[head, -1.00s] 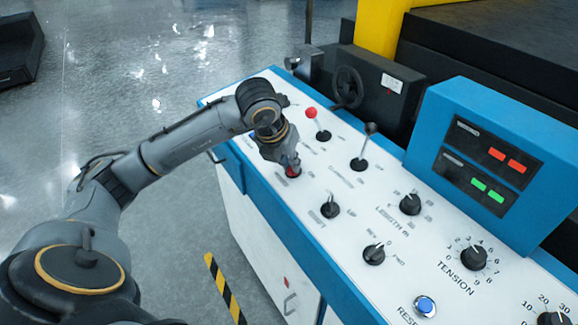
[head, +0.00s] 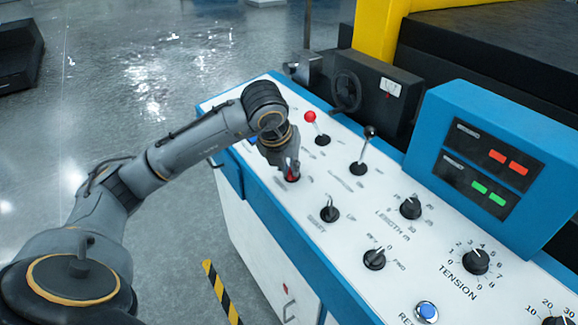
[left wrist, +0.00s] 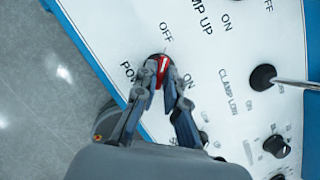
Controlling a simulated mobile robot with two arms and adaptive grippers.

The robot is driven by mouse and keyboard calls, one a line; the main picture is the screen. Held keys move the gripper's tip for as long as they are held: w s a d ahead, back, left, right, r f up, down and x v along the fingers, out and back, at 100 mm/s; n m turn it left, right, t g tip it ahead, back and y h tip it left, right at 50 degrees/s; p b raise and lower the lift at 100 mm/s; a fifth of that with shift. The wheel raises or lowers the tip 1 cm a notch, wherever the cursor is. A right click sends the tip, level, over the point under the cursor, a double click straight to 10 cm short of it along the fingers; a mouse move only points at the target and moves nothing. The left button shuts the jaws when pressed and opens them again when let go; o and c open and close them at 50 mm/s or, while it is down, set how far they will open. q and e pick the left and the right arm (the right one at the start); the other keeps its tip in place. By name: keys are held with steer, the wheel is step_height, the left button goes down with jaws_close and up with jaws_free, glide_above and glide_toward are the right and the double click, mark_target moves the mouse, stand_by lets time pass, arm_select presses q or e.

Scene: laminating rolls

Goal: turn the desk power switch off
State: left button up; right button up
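The power switch (head: 292,177) is a red-handled rotary knob on a black round base, near the left edge of the white control desk. In the left wrist view its red handle (left wrist: 162,70) stands between my fingertips, with POWER printed to its left, OFF above and ON to its right. The handle lies roughly along the line towards OFF. My left gripper (head: 290,170) reaches down onto the knob from above; its fingers (left wrist: 161,76) are closed in on both sides of the handle. The fingers hide part of the base. My right gripper is not in view.
A red-tipped lever (head: 311,118) and a black-tipped lever (head: 365,148) stand close behind and right of the gripper. A small selector knob (head: 329,212) sits in front. The blue display box (head: 490,165) rises at the right. Open floor lies left of the desk.

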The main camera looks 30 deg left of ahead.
arm_select(q)
steer(key=o, duration=0.4)
steer(key=shift+s+d+f, duration=0.15)
steer(key=shift+f, duration=0.25)
steer(key=shift+c, duration=0.2)
steer(key=shift+r, duration=0.2)
steer(key=shift+r, duration=0.3)
steer(key=v, duration=1.1)
steer(key=shift+r, duration=0.2)
